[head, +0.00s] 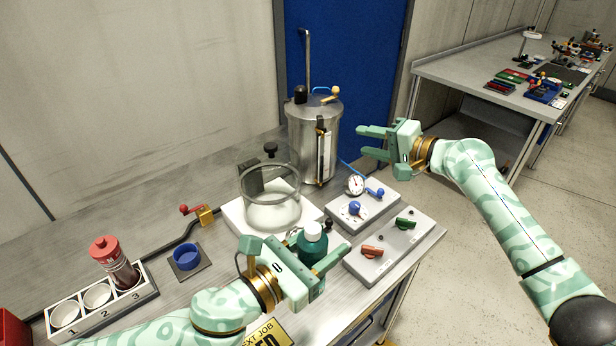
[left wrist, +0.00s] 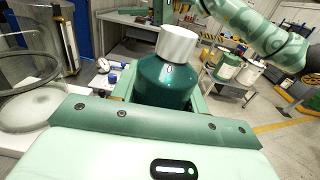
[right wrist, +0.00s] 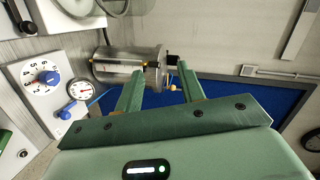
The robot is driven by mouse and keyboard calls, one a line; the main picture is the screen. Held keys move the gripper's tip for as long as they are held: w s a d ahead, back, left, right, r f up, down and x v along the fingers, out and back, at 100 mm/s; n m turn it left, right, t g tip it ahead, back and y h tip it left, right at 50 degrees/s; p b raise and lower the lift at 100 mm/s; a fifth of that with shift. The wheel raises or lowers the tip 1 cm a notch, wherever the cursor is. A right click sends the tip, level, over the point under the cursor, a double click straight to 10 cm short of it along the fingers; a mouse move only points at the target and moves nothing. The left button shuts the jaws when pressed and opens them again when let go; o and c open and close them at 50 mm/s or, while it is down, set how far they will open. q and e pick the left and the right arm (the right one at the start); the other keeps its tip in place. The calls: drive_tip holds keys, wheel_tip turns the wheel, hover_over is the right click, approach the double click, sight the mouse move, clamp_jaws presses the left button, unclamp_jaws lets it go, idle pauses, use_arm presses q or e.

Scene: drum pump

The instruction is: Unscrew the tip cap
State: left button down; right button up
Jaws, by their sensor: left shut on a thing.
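A teal bottle (head: 311,252) with a white cap (head: 313,231) stands upright near the front edge of the bench. My left gripper (head: 303,256) is shut on the bottle's body, below the cap. In the left wrist view the bottle (left wrist: 166,84) sits between the fingers, and the smooth white cap (left wrist: 177,45) is on its top, clear of them. My right gripper (head: 366,142) is open and empty, up and to the right of the bottle, beside the steel drum (head: 305,137). The right wrist view shows nothing between its fingers (right wrist: 155,80).
A glass chamber (head: 270,198) on a white base stands just behind the bottle. Two control boxes (head: 391,249) with knobs and a gauge are to its right. A numbered rack (head: 135,284) with a red-capped tube and a blue cup (head: 186,257) are to the left.

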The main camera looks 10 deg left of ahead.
drive_tip(key=s+a+r+n+g, duration=0.35)
drive_tip(key=s+a+r, duration=0.2)
drive_tip(key=a, duration=0.25)
wheel_tip(320, 180, up, 3)
drive_tip(key=n+g+h, duration=0.5)
drive_tip(key=n+h, duration=0.1)
drive_tip(key=h, duration=0.7)
hover_over(308, 229)
drive_tip(key=shift+r+t, duration=0.1)
drive_tip(key=shift+t, duration=0.15)
wheel_tip(308, 229, down, 8)
drive_tip(key=shift+r, duration=0.2)
